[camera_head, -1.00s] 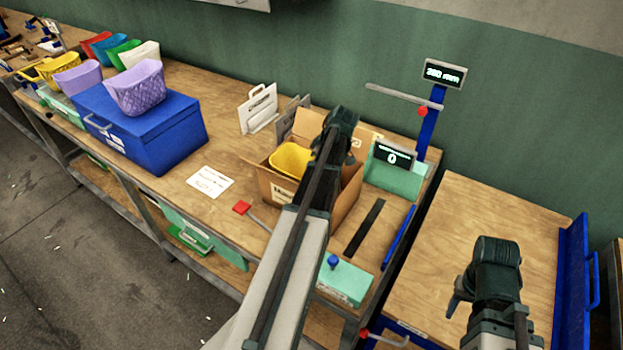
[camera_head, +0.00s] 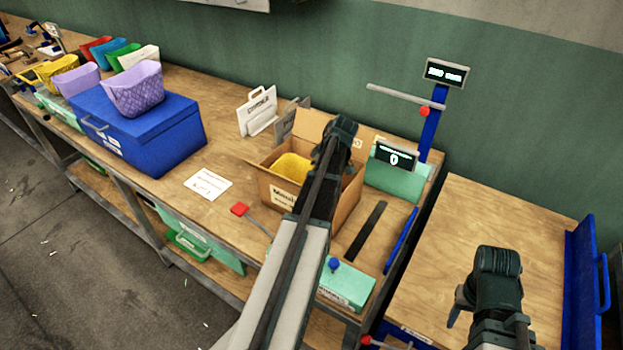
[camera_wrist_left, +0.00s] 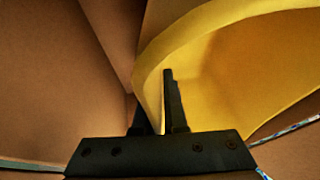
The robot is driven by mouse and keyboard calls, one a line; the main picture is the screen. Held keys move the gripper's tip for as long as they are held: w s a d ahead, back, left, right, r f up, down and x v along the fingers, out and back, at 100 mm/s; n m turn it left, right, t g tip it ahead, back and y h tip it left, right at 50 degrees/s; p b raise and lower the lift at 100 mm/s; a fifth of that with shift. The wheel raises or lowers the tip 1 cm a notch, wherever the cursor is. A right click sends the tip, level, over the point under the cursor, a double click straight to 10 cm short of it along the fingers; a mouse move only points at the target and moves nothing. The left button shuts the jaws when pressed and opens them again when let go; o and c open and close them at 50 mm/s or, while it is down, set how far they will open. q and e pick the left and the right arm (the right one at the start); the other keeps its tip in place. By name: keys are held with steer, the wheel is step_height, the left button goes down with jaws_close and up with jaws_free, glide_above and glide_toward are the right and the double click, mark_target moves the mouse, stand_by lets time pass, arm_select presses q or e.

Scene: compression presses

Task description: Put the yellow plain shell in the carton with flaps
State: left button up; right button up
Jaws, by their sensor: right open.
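The yellow shell (camera_head: 293,168) is inside the open carton with flaps (camera_head: 267,186) on the bench, with its upper part showing. In the left wrist view the shell (camera_wrist_left: 225,70) fills the upper right, and brown carton walls surround it. My left gripper (camera_wrist_left: 157,108) points down into the carton and is shut on the shell's wall, one finger inside the shell and the other outside, partly hidden. In the head view my left arm hides its fingers. Whether the shell touches the carton floor is hidden. My right gripper (camera_head: 459,306) is open and empty over the right-hand table.
A blue box (camera_head: 165,150) with a lilac basket (camera_head: 136,92) on top stands left of the carton; several coloured baskets are behind it. A green scale with a display (camera_head: 394,157) stands close right of the carton. A white card (camera_head: 208,184) lies in front.

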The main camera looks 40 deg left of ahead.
arm_select(q)
steer(key=o, duration=0.3)
steer(key=shift+o, duration=0.2)
steer(key=shift+r, duration=0.1)
arm_select(e)
steer(key=shift+r, duration=0.1)
arm_select(q)
steer(key=shift+r+p, duration=0.45)
steer(key=shift+p, duration=0.1)
arm_select(e)
steer(key=shift+r, duration=0.45)
arm_select(q)
steer(key=p+v, duration=1.1)
steer(key=v, duration=0.1)
arm_select(e)
step_height(320, 180, up, 11)
arm_select(q)
steer(key=shift+s+r, duration=0.1)
